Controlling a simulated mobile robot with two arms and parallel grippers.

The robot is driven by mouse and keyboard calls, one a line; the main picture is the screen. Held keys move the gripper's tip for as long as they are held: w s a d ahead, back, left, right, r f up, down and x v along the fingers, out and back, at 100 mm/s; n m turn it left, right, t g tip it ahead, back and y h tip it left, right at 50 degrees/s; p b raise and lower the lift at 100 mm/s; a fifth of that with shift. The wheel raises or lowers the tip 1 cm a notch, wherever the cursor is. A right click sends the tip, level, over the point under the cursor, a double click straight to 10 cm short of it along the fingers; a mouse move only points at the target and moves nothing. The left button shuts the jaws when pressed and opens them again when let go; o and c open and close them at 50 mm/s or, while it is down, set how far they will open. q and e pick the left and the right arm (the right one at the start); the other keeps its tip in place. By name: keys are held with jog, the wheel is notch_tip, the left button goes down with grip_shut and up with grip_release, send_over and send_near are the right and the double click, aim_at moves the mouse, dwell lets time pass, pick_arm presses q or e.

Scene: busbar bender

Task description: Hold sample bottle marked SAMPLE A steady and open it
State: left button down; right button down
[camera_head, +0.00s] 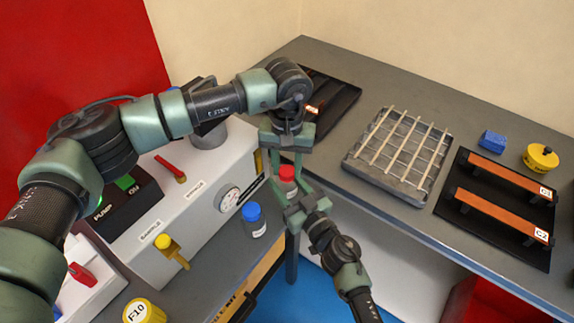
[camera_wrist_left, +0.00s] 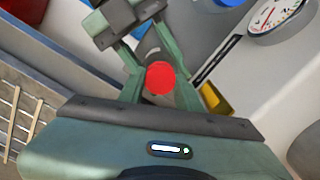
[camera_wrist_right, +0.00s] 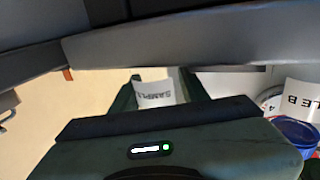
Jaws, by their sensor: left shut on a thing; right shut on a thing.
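The sample bottle (camera_head: 288,187) with a red cap (camera_head: 287,172) is held between my two grippers, off the shelf surface. My left gripper (camera_head: 286,166) comes from above and is shut on the red cap, which shows between its fingers in the left wrist view (camera_wrist_left: 160,78). My right gripper (camera_head: 292,193) comes from below right and is shut on the bottle's body. In the right wrist view the white label (camera_wrist_right: 155,93) reads "SAMPLE"; its letter is hidden. Whether the cap is loose cannot be told.
A blue-capped bottle (camera_head: 254,220), its label ending in "LE B" in the right wrist view (camera_wrist_right: 300,98), stands by the grey machine (camera_head: 205,205) with a gauge. A wire-grid tray (camera_head: 400,155) and a black mat (camera_head: 500,215) with copper bars lie on the bench to the right.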

pick_arm(q)
jog(key=n, duration=2.7)
jog(key=shift+n, duration=0.4)
jog(key=n, duration=1.6)
jog(key=shift+r, duration=0.1)
jog(key=n, duration=0.5)
